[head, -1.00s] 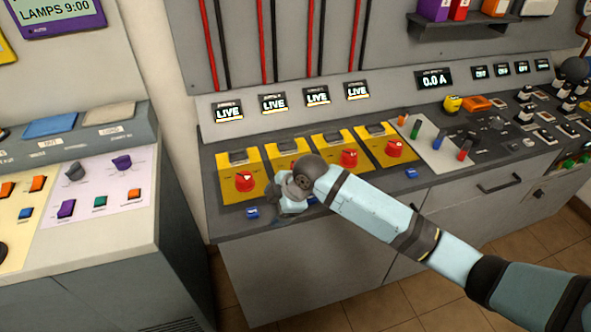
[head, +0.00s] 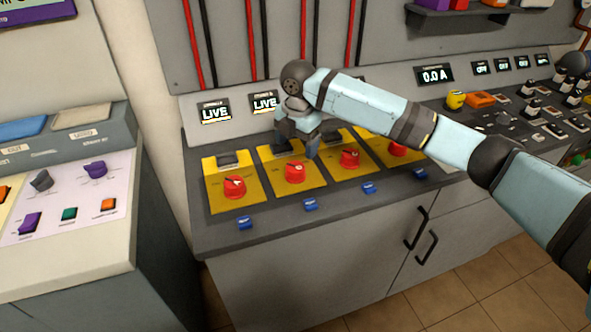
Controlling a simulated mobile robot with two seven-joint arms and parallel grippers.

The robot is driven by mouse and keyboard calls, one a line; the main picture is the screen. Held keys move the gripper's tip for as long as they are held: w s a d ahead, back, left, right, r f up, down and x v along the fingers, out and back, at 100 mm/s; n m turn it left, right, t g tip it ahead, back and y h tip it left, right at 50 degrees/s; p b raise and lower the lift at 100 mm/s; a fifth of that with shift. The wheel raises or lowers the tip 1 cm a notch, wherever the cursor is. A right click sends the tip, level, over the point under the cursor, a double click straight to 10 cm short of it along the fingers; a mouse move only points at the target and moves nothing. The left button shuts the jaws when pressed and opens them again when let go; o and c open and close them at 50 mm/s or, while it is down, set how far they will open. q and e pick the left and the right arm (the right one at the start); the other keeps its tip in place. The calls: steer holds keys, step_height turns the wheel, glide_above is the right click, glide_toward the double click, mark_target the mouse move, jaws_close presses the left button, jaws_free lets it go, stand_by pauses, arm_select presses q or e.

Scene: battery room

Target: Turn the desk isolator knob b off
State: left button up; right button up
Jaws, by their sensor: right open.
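Several yellow plates with red knobs stand in a row on the grey desk. The second red knob (head: 295,172) from the left looks to be isolator knob b, though its label is too small to read. The display above it (head: 264,103) reads LIVE. My right gripper (head: 308,152) hangs over the upper part of the second plate (head: 279,188), behind and slightly right of the knob. It is open and I see nothing in it. Its fingertips are hard to make out. My left gripper is out of view.
Neighbouring red knobs stand close on the left (head: 235,188) and right (head: 349,159). Small blue tags (head: 310,204) line the desk's front edge. My right arm hides part of the display panel. A separate console (head: 80,200) stands at left.

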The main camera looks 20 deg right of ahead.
mark_target(296, 167)
step_height(296, 167, down, 9)
steer(key=shift+w+a+r+b, duration=0.1)
steer(key=shift+r+b, duration=0.1)
steer(key=shift+b, duration=0.2)
steer(key=c, duration=0.9)
